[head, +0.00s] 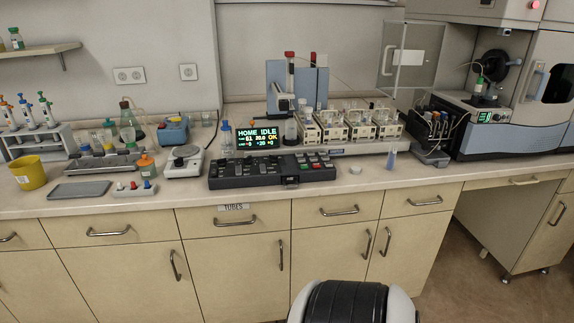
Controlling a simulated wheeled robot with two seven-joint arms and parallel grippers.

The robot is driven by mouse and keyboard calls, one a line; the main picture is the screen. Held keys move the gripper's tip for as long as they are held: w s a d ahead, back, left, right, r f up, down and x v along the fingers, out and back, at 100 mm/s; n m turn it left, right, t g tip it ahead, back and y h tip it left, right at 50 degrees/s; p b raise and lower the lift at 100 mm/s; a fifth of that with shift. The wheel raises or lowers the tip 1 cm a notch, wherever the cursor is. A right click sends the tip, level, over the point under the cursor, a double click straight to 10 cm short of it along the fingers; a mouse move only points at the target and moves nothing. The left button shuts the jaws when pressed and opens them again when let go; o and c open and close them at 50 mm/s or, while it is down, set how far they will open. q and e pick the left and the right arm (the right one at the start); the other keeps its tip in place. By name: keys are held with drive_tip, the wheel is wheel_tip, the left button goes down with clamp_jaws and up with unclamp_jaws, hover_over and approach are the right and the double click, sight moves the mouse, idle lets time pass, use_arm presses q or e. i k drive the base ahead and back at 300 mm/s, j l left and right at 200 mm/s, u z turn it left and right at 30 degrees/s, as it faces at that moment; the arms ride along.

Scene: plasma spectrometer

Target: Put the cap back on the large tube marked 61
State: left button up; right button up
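The number 61 on a tube is too small to read here. Several dark-bodied tubes stand in a black rack (431,130) right of the tube, and their marks cannot be read. Neither of my grippers is in view.
A black control panel (240,174) with a lit display (257,137) sits mid-bench. White pump modules (359,124) stand behind. The spectrometer (490,65) and an open clear door (411,55) are at right. A yellow bin (28,173) is at left. Bare bench surrounds the tube's front.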

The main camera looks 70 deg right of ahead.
sight(393, 146)
drive_tip(key=k+l+u, duration=0.35)
drive_tip(key=k, duration=0.15)
drive_tip(key=k+u, duration=0.65)
drive_tip(key=k, duration=0.35)
drive_tip(key=k+l+z, duration=0.25)
drive_tip(key=l, duration=0.4)
drive_tip(key=k+l+z, duration=0.3)
drive_tip(key=l, duration=0.4)
drive_tip(key=k+l+z, duration=0.1)
drive_tip(key=l, duration=0.25)
drive_tip(key=k+l+z, duration=0.15)
drive_tip(key=l, duration=0.25)
drive_tip(key=k, duration=0.1)
